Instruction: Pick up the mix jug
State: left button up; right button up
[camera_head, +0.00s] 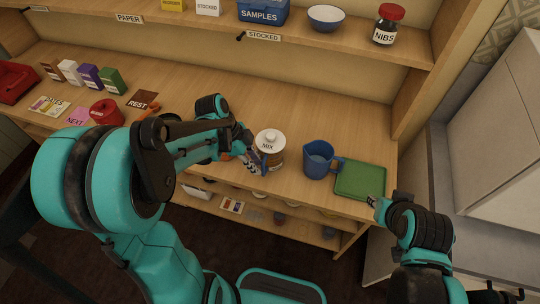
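A container with a white lid and a "MIX" label (269,145) stands upright on the wooden counter, near its front edge. Its lower left side is partly hidden by my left gripper (255,163), whose fingertips are right beside it. I cannot tell whether they touch it or how far the fingers are apart. A blue jug (318,160) with a handle on its right stands just to the right of the MIX container. My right gripper (375,203) is at the front right corner of the green tray, apart from the jug; its fingers are too small to read.
The green tray (360,180) lies right of the blue jug. Small boxes, cards and a red round item (106,113) are at the left of the counter (330,115). The upper shelf holds a jar labelled NIBS (387,25) and a bowl (326,17). The counter behind the jug is clear.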

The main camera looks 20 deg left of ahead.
aim_at(263, 172)
pick_arm(q)
jog(key=b+x, duration=0.2)
jog(key=x, duration=0.3)
jog(key=shift+d+f, duration=0.2)
jog(key=shift+d, duration=0.05)
grip_shut()
